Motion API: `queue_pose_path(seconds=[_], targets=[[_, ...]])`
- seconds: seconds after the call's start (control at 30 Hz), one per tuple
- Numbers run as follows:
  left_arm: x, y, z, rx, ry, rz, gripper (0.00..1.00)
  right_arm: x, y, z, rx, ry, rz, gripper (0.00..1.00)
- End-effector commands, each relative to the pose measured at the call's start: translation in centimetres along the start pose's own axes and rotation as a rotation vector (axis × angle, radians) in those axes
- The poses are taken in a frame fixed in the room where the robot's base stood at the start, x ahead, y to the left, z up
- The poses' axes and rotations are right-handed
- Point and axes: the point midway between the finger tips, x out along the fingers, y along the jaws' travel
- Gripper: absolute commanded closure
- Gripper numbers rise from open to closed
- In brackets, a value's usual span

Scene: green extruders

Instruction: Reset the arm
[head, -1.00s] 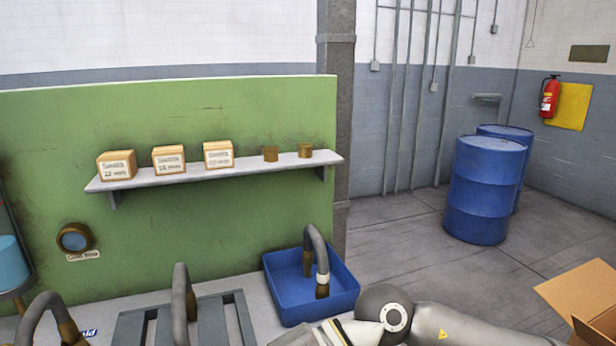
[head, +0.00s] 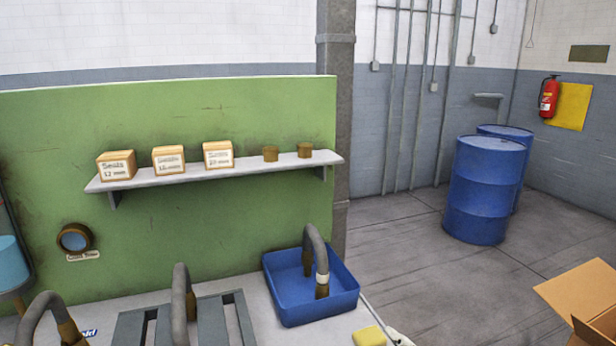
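Neither of my grippers shows in the head view, and no clear part of either arm does. A hose with brown end fittings (head: 316,250) stands arched in a blue tray (head: 318,311) on the bench. Another grey hose (head: 179,300) arches over a grey slatted rack (head: 217,318). A third hose (head: 38,312) is at the bottom left, partly cut off by the frame edge.
A yellow block (head: 369,336) lies at the bench's front right, beside a small whitish thing cut off below. A shelf (head: 215,172) holds several boxes and two brown caps. An open carton (head: 590,295) and blue barrels (head: 485,190) stand right, with clear floor between.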

Motion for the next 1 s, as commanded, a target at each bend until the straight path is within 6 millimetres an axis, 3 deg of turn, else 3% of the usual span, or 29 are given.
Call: queue_pose_path(seconds=[0.03, 0.1, 0.2, 0.33, 0.53, 0.6, 0.77, 1.0], targets=[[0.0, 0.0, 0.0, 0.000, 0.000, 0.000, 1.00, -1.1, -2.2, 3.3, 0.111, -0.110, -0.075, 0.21], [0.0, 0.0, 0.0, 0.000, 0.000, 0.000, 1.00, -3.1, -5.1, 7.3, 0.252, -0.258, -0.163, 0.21], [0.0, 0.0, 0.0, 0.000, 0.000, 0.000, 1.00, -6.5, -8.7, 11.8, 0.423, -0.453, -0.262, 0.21], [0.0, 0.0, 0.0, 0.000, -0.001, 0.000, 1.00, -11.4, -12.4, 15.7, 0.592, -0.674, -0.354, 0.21], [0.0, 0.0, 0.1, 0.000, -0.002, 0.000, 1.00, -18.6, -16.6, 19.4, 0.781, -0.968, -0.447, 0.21], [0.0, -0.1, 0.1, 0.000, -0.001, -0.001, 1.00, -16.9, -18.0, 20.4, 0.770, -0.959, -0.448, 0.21], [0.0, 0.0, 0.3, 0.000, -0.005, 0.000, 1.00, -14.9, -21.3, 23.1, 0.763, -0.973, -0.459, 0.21], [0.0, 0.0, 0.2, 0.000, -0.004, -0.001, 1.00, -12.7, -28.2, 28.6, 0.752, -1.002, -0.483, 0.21]])
